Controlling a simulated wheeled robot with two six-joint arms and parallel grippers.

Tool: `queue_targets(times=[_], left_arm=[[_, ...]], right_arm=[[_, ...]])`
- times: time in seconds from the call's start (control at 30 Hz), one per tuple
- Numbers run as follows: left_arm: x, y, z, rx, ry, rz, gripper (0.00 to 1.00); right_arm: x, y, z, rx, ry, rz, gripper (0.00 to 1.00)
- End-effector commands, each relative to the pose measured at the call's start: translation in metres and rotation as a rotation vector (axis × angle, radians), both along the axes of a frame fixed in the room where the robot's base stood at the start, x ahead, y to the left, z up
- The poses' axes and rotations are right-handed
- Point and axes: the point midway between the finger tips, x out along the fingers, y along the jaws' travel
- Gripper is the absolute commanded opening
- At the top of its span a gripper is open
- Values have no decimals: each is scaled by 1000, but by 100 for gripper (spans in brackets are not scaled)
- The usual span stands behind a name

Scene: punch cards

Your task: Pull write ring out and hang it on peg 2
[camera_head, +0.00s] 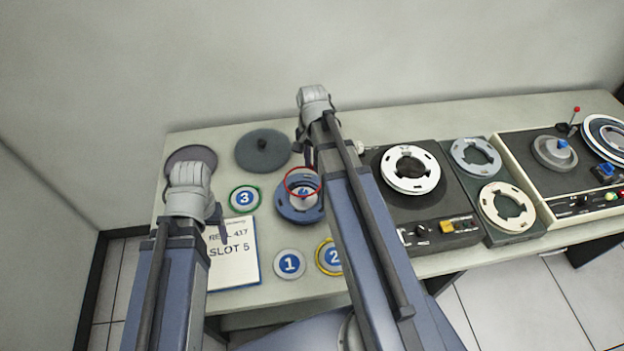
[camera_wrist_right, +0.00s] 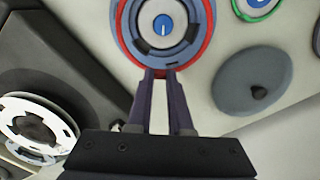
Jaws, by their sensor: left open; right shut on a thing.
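The red write ring (camera_head: 285,182) is gripped at its edge by my right gripper (camera_head: 309,167), which is shut on it. The ring appears raised over the blue reel (camera_head: 287,211). In the right wrist view the red ring (camera_wrist_right: 207,44) shows around the reel's outline, at the fingertips (camera_wrist_right: 160,74). Peg 2 (camera_head: 333,257) has a yellow rim and is partly hidden by my right arm. Peg 1 (camera_head: 290,264) is plain grey-rimmed, and peg 3 (camera_head: 245,198) has a green ring around it. My left gripper (camera_head: 223,238) is open and empty above the card.
A card reading "SLOT 5" (camera_head: 234,270) lies at the front left. Dark grey discs (camera_head: 263,150) lie at the back left. A tape deck with a white reel (camera_head: 410,168) stands right of my right arm, with more reels and a control panel beyond.

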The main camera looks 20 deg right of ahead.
Motion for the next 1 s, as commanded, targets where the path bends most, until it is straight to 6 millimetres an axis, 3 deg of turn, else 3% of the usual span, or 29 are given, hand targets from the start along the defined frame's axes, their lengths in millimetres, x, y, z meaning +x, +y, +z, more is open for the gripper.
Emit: queue_targets(times=[0.6,1.0], left_arm=[[0,0,63,0,0,-2,69],[0,0,63,0,0,-2,69]], right_arm=[[0,0,63,0,0,0,0],[0,0,63,0,0,0,0]])
